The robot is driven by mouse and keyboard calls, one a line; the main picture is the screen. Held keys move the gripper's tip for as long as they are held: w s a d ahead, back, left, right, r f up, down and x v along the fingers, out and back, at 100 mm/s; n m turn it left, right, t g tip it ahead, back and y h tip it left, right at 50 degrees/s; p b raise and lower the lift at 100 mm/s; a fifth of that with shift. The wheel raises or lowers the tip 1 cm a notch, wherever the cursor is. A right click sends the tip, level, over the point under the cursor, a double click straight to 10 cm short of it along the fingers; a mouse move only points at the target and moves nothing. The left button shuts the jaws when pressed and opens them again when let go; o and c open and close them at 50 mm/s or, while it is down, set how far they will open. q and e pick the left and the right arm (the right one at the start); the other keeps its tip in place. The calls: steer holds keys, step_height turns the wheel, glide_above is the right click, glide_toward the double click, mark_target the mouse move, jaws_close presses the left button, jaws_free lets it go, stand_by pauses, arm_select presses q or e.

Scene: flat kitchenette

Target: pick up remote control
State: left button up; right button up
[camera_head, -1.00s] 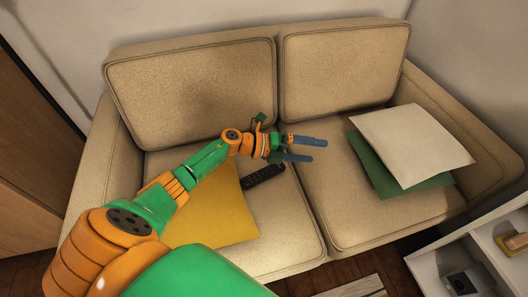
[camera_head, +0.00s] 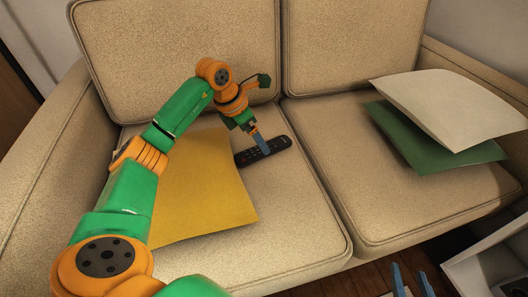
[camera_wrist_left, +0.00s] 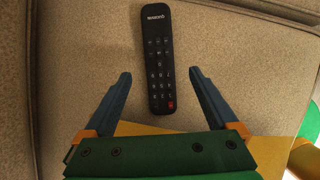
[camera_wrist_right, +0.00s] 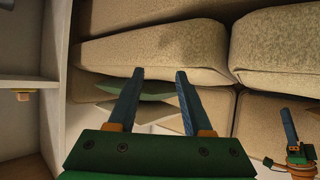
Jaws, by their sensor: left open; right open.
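The black remote control (camera_head: 279,146) lies on the left seat cushion, at the right corner of a yellow sheet-like thing. In the left wrist view the remote (camera_wrist_left: 158,50) lies lengthwise, its red-button end between the fingertips. My left gripper (camera_head: 263,147) points down at the remote in the head view, its blue finger covering part of it. In the left wrist view the left gripper (camera_wrist_left: 160,73) is open, with a finger on each side and nothing gripped. My right gripper (camera_head: 410,270) is open and empty at the bottom right; its fingers also show in the right wrist view (camera_wrist_right: 160,72).
The yellow piece (camera_head: 205,190) lies flat left of the remote. White (camera_head: 450,105) and green (camera_head: 435,146) pieces lie on the right cushion. The backrest (camera_head: 175,55) rises behind. A white shelf unit (camera_head: 490,262) stands at the lower right.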

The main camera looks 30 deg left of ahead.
arm_select(q)
steer(key=b+x, duration=0.1)
steer(key=x, duration=0.1)
steer(key=shift+w+f, duration=0.1)
steer(key=shift+f, duration=0.1)
steer(key=shift+b+x, duration=0.4)
steer(key=shift+x, duration=0.55)
jaws_close()
arm_select(e)
step_height(320, 180, up, 14)
steer(key=w+a+t+y, duration=0.2)
steer(key=t, duration=0.6)
steer(key=shift+a+n+y, duration=0.15)
steer(key=shift+n+y, duration=0.15)
steer(key=shift+w+f, duration=0.1)
